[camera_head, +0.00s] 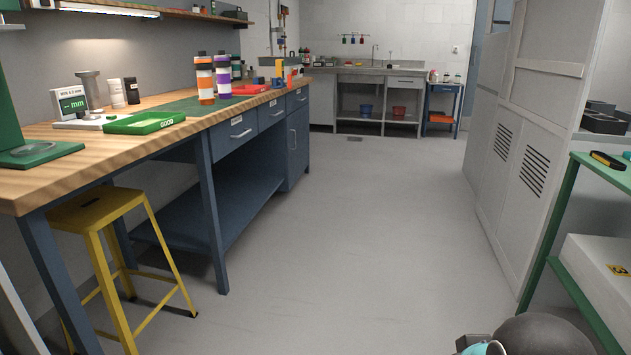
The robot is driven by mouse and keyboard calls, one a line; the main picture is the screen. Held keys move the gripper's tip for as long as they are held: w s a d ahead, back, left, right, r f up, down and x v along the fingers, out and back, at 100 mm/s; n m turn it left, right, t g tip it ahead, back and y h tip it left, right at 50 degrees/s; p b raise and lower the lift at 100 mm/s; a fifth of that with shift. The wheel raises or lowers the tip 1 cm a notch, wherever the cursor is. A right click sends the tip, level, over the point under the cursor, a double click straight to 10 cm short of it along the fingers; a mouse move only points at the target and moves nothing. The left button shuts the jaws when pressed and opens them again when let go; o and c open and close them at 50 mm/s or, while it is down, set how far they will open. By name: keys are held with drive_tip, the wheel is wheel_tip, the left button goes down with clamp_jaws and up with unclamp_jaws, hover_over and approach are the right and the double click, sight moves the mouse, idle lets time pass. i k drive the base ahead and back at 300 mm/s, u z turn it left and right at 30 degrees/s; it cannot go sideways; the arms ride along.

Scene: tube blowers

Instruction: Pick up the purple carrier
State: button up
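The purple carrier (222,77) looks like an upright cylinder with purple and white bands and a dark top. It stands on the wooden workbench (40,165) at the left, near the bench's front edge. A similar carrier with orange and white bands (205,79) stands close beside it on the left. My gripper is not in view. A rounded dark grey part with a teal ring shows at the bottom right, probably my own arm.
A yellow stool (97,212) stands at the bench's near end. A green shelf rack (560,210) stands at right. The floor (350,230) between is clear.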

sight(222, 64)
drive_tip(key=u, duration=0.15)
drive_tip(key=i, duration=1.85)
drive_tip(key=u, duration=0.55)
drive_tip(key=i, duration=1.9)
drive_tip(key=u, duration=0.3)
